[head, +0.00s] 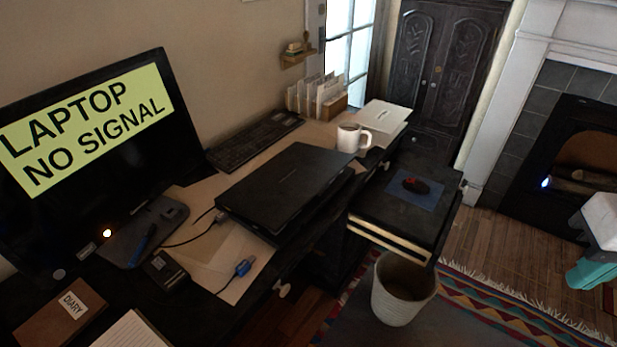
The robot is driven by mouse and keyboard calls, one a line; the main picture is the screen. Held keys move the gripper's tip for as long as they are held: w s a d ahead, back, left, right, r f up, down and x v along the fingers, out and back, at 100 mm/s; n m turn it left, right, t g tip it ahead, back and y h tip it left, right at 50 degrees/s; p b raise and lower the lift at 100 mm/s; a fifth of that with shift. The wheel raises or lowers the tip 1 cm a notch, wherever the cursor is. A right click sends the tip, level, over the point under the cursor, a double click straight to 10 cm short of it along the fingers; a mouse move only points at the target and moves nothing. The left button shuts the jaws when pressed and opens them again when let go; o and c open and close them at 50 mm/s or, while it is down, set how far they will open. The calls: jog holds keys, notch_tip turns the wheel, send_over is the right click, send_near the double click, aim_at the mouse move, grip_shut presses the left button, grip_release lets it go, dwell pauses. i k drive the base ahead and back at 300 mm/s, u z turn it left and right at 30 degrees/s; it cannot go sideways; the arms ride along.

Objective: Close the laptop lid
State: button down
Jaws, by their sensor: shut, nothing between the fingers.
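The black laptop (287,183) sits on the desk in the middle of the head view. Its lid lies flat over the base, with no screen or keyboard showing, so it looks closed. A dark edge shows under its near side; I cannot tell whether a thin gap is there. My gripper's fingers are not in view. A white and teal part at the right edge looks like my arm, well apart from the laptop.
A monitor (85,160) reading "LAPTOP NO SIGNAL" stands at left. A keyboard (254,140) and white mug (349,138) are behind the laptop. A mouse (415,186) lies on a blue mat at right. A waste bin (403,290) stands on the floor. A diary (60,318) lies front left.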

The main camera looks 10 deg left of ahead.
aim_at(270, 195)
jog(key=u, duration=0.25)
jog(key=i, duration=1)
jog(key=z, duration=0.3)
